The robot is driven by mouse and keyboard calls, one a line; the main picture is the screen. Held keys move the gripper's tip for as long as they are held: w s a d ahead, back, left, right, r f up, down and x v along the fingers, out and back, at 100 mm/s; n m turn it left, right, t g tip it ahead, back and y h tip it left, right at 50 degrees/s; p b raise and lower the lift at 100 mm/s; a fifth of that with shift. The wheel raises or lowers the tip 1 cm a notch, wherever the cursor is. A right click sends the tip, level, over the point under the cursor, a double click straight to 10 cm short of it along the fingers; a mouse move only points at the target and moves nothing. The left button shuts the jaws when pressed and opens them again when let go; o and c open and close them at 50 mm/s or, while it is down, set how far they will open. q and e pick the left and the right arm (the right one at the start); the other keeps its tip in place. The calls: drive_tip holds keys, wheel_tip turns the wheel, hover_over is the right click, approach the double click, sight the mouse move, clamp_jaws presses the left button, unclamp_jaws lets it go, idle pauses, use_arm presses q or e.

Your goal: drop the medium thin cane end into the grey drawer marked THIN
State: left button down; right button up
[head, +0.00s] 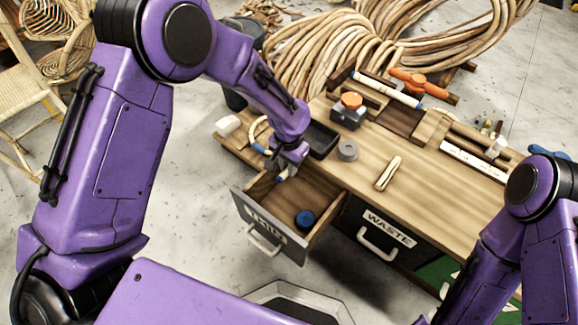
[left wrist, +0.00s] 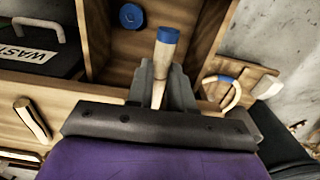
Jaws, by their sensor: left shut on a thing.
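My left gripper (head: 283,168) is shut on a short pale cane end with a blue tip (head: 281,176), over the open drawer. In the left wrist view the cane end (left wrist: 166,48) stands out between the fingers of my left gripper (left wrist: 162,82), blue tip outward. The grey-fronted drawer (head: 291,250) is pulled out; its label is dark and hard to read. A round blue piece (head: 305,218) lies inside on the wooden floor, and it also shows in the left wrist view (left wrist: 131,16). My right gripper is out of view.
A closed drawer marked WASTE (head: 389,229) is to the right. On the wooden bench are a black tray (head: 321,139), a grey ring (head: 348,150), a pale wood piece (head: 388,173) and an orange-topped device (head: 350,108). Coiled canes (head: 335,45) lie behind.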

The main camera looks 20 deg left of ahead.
use_arm(q)
drive_tip(key=shift+f+b, duration=0.3)
drive_tip(key=shift+f, duration=0.35)
drive_tip(key=shift+r, duration=0.1)
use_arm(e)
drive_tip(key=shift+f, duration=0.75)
use_arm(q)
drive_tip(key=c, duration=0.9)
unclamp_jaws()
drive_tip(key=shift+r, duration=0.1)
wheel_tip(320, 180, up, 10)
drive_tip(key=p, duration=0.4)
drive_tip(key=shift+r, duration=0.25)
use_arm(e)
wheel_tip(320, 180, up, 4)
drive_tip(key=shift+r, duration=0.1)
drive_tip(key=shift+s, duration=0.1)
